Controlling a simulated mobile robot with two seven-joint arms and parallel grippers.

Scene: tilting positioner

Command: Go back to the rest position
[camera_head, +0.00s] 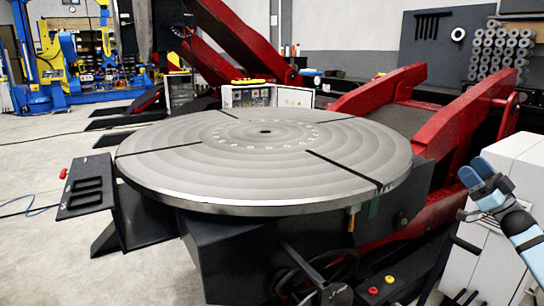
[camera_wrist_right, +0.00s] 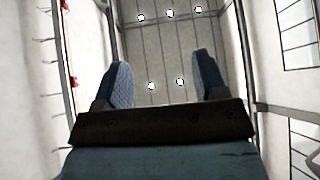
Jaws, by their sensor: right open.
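My right gripper (camera_head: 478,176) is at the right edge in the head view, with blue fingertips and a light blue arm. It is beside the round table and in front of a white cabinet. In the right wrist view the two blue fingers of this gripper (camera_wrist_right: 163,82) stand wide apart with nothing between them. My left gripper is in neither view. The tilting positioner has a large round grey table (camera_head: 240,165) with slots and a ring of holes, and it lies about level. Nothing lies on it.
Red positioner arms (camera_head: 450,120) rise behind the table at the right. A white cabinet (camera_head: 510,190) stands at the right. A black control panel (camera_head: 86,187) juts out at the table's left. A white control box (camera_head: 250,95) stands behind. Open floor (camera_head: 40,160) lies at the left.

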